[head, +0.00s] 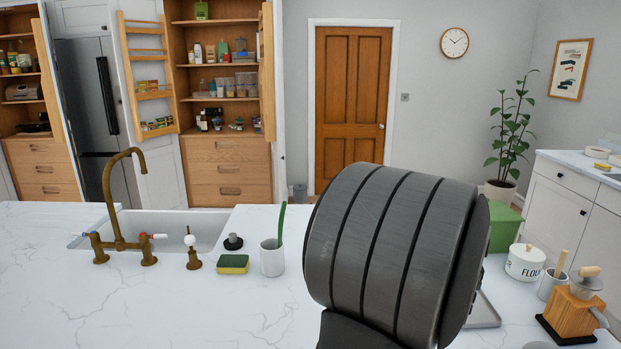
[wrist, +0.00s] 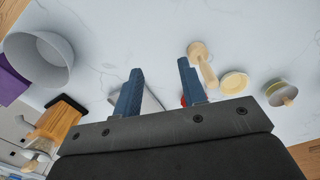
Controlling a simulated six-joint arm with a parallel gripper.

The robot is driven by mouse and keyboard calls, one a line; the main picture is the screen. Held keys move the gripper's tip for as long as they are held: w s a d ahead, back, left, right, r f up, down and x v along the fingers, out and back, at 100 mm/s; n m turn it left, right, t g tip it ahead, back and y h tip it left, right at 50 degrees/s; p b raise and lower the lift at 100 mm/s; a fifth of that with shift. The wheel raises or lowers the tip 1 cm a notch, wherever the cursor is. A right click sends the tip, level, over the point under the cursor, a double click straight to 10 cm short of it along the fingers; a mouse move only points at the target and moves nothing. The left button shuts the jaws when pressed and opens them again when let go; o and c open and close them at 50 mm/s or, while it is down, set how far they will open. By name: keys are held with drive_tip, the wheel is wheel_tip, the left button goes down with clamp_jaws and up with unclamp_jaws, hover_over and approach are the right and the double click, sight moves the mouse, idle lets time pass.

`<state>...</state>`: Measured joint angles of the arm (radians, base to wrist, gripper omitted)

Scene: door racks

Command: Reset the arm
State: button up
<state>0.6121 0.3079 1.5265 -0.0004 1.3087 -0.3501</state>
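My gripper (wrist: 160,88) shows in the wrist view with its two blue fingers spread apart. No object is held between the fingers; pale marble counter shows in the gap. In the head view a large grey ribbed part of my arm fills the lower middle, and the gripper itself is not visible there. That part hides some of the counter behind it.
In the wrist view a grey bowl (wrist: 40,58), a wooden pestle-like item (wrist: 203,64) and a yellowish dish (wrist: 234,82) lie near the gripper.

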drive_tip(key=w+a+r+n, duration=0.1)
drive_tip(key=w+a, duration=0.4)
drive_tip(key=a, duration=0.3)
drive_tip(key=w+a+n, duration=0.2)
drive_tip(key=w+a, duration=0.3)
drive_tip(key=a, duration=0.4)
drive_tip(key=w+a+r+n, duration=0.1)
drive_tip(key=w+a, duration=0.4)
drive_tip(key=a, duration=0.4)
drive_tip(key=shift+w+r+n, duration=0.25)
drive_tip(key=shift+r+n, duration=0.1)
drive_tip(key=shift+n, duration=0.05)
